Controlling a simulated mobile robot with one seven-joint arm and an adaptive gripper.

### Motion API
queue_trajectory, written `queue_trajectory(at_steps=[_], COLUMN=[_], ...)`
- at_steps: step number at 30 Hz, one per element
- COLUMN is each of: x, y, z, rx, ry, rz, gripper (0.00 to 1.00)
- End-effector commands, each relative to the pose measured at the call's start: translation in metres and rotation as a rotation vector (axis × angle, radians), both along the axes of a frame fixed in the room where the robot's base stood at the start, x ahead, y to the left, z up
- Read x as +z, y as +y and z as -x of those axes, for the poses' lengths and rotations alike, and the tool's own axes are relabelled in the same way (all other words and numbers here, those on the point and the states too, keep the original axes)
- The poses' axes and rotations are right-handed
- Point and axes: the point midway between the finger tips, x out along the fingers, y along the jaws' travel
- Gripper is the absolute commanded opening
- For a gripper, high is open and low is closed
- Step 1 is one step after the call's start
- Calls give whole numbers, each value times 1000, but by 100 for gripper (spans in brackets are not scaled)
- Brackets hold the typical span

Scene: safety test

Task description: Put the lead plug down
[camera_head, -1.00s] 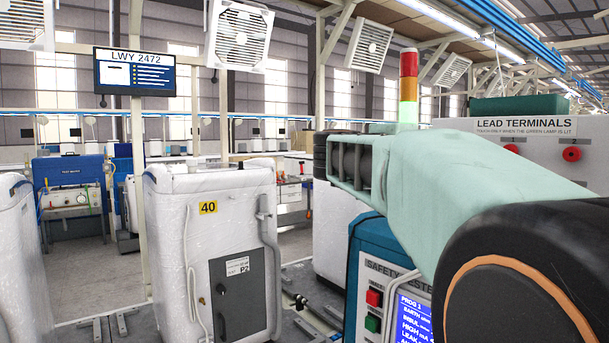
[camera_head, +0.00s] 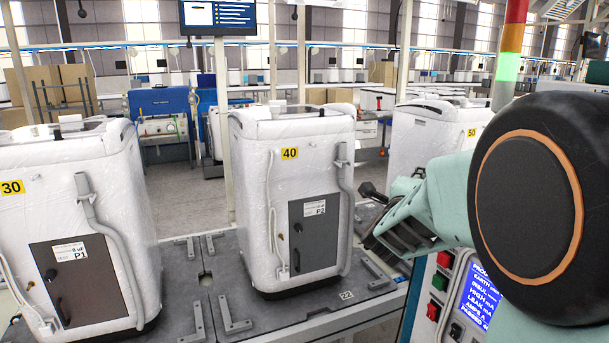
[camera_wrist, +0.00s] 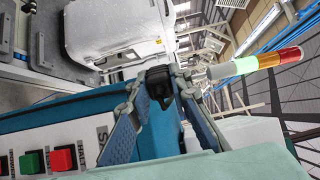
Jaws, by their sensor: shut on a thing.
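My gripper (camera_head: 388,222) is at the right of the head view, beside the white machine numbered 40 (camera_head: 290,200). The lead plug, a small black piece (camera_head: 372,192), shows at its fingertips. In the wrist view the black plug (camera_wrist: 158,84) sits between the two finger tips of my gripper (camera_wrist: 158,92), which is shut on it. The plug appears held in the air, apart from the machine. The lead terminals are not visible in the head view now.
The safety tester (camera_head: 443,283) with red and green buttons stands below my arm. The signal tower (camera_head: 510,67) glows green. Machines 30 (camera_head: 70,225) and 50 (camera_head: 430,140) flank machine 40.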

Motion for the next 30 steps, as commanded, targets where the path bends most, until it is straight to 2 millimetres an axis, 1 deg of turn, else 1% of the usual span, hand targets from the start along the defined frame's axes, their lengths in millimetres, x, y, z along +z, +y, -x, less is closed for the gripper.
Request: queue_trajectory(at_steps=[8,11,15,18,23,30], x=[-52,-75,-108,-122,-135,-138], y=[48,68,99,114,127,131], z=[1,6,17,25,32,34], rx=[203,287,406,462,508,522], ry=[9,10,9,4,0,-4], rz=[0,0,-4,-3,-2,4], gripper=[0,0,0,0,0,0])
